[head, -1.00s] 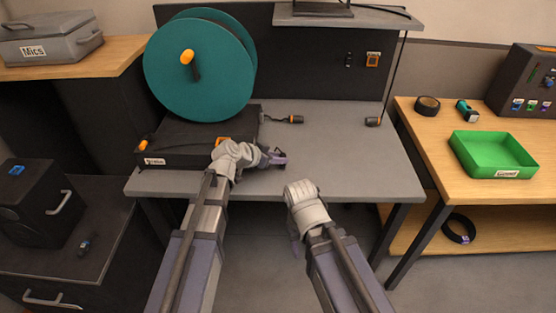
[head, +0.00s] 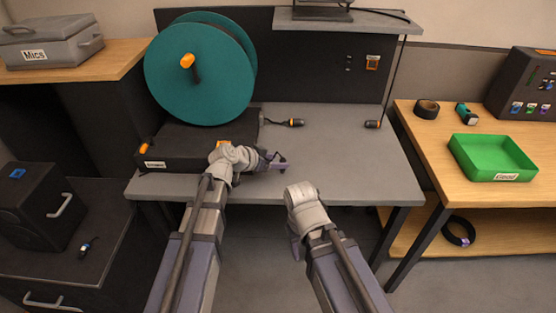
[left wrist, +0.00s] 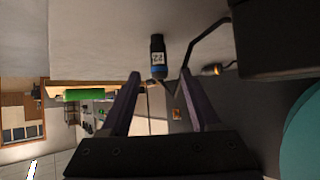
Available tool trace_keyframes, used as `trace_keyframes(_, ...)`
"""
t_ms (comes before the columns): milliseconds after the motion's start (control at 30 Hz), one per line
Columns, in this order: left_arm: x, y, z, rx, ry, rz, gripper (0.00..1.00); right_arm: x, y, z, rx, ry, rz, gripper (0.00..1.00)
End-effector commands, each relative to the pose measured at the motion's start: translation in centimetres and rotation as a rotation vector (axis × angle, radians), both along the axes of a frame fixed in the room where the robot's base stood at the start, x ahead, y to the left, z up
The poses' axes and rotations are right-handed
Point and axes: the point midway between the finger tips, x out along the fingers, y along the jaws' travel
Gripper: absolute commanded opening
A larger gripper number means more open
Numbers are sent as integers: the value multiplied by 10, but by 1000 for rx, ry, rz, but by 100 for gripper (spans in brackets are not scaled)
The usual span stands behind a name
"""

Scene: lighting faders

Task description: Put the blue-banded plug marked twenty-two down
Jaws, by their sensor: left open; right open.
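The blue-banded plug (left wrist: 157,58), dark with a white label reading 22, shows in the left wrist view against the grey bench top. It is just past the tips of my left gripper (left wrist: 160,80), in line with the gap between the open fingers. It looks clear of both fingers. In the head view my left gripper (head: 276,162) is over the bench near its front edge, and the plug there is too small and covered to make out. My right gripper (head: 297,244) hangs low in front of the bench, holding nothing that I can see; its fingers are mostly hidden.
A teal cable reel (head: 200,75) stands on a dark box (head: 185,150) at the bench's left. Two orange-banded plugs (head: 296,123) (head: 373,124) lie farther back on the grey bench (head: 350,165). A green tray (head: 490,160) is on the right table.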

Motion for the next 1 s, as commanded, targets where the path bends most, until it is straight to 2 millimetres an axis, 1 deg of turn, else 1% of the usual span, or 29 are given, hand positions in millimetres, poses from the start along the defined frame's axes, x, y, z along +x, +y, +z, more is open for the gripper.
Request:
trace_keyframes(33,-10,8,13,0,0,4,62,0,0,13,0,0,0,50)
trace_keyframes(300,-43,41,45,0,0,3,62,0,0,45,0,0,0,50)
trace_keyframes(433,-54,52,55,-1,1,2,62,0,0,55,0,0,-1,50)
trace_keyframes(600,-62,61,61,0,0,1,62,0,0,61,0,0,-1,50)
trace_keyframes(800,-65,63,62,0,1,-1,62,0,0,62,0,0,-1,50)
trace_keyframes(867,-68,60,59,3,17,-7,62,0,0,62,0,0,-1,50)
trace_keyframes(967,-89,40,43,32,126,-27,62,0,0,62,0,0,-1,50)
trace_keyframes(1000,-103,29,32,59,201,-34,62,0,0,62,0,0,-1,50)
